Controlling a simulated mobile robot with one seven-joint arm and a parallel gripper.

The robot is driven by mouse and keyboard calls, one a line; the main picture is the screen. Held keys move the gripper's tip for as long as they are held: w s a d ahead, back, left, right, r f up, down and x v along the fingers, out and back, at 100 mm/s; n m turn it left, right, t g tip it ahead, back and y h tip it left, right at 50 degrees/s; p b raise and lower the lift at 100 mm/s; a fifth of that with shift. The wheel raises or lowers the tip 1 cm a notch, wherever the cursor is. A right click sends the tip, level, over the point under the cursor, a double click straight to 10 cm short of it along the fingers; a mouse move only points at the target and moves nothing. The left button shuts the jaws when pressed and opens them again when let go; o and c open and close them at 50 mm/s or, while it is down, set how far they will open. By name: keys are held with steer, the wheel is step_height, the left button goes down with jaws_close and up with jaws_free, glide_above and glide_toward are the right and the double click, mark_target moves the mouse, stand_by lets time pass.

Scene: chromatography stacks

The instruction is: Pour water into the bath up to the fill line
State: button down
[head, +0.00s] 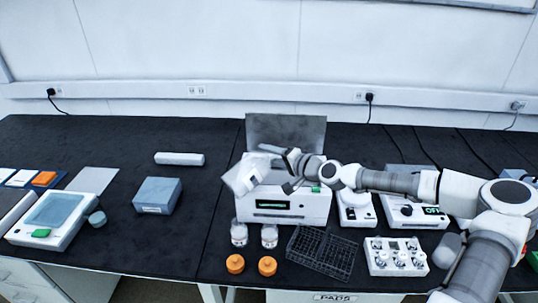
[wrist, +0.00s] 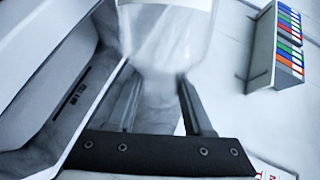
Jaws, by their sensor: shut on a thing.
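The bath (head: 263,204) is a white box with a green-lit display, and its grey lid (head: 286,133) stands raised behind it. My gripper (head: 284,168) is above the bath and shut on a pale, translucent container (head: 243,177), which is tipped to the left over the bath's left part. In the wrist view the container (wrist: 165,35) sits between the fingers of my gripper (wrist: 157,88). The bath's wall (wrist: 35,60) fills the left of that view, with a dark marked strip (wrist: 72,95) on it. I cannot make out the water level or any stream.
Two clear jars (head: 239,234), two orange caps (head: 235,264) and a black wire rack (head: 322,252) stand in front of the bath. A blue-grey box (head: 157,195) and a balance (head: 52,214) are to the left. White devices (head: 397,256) crowd the right.

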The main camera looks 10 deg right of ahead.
stand_by(0.5)
steer(key=shift+w+d+f+m+y+b, duration=0.1)
steer(key=shift+f+m+y+b, duration=0.1)
steer(key=shift+f+m+b, duration=0.3)
steer(key=shift+w+d+f+m+y+b, duration=0.1)
steer(key=shift+f+m+y+b, duration=0.1)
steer(key=shift+f+m+b, duration=0.3)
stand_by(0.4)
steer(key=shift+w+d+f+m+b, duration=0.15)
steer(key=shift+f+m+b, duration=0.15)
steer(key=shift+f+b, duration=0.45)
steer(key=shift+d+f+m+g+y+b, duration=0.1)
steer(key=shift+f+m+g+y+b, duration=0.3)
steer(key=shift+b, duration=0.8)
stand_by(4.1)
